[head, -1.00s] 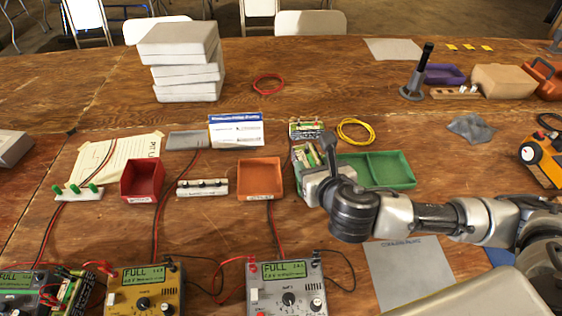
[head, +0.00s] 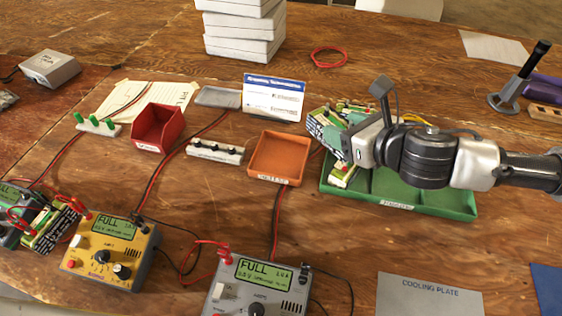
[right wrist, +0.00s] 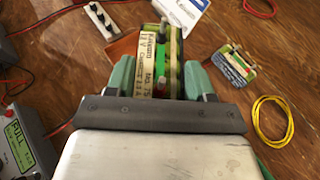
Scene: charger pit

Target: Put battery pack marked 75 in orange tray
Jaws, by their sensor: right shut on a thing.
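My right gripper (head: 345,145) is shut on a battery pack (head: 323,133), held at the left end of the green tray (head: 425,205). In the right wrist view the pack (right wrist: 161,62) stands between the green fingers of my right gripper (right wrist: 160,82), and its label reads No. 75. The orange tray (head: 279,158) is empty and lies just left of the held pack. A corner of the orange tray (right wrist: 122,48) shows behind the pack in the right wrist view. My left gripper is not in view.
Another pack (head: 343,176) lies in the green tray, and one (right wrist: 234,66) lies beyond it. A black-knobbed strip (head: 215,151), a red bin (head: 160,127) and a blue-white card (head: 273,97) stand nearby. Chargers (head: 262,287) with red and black leads line the front.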

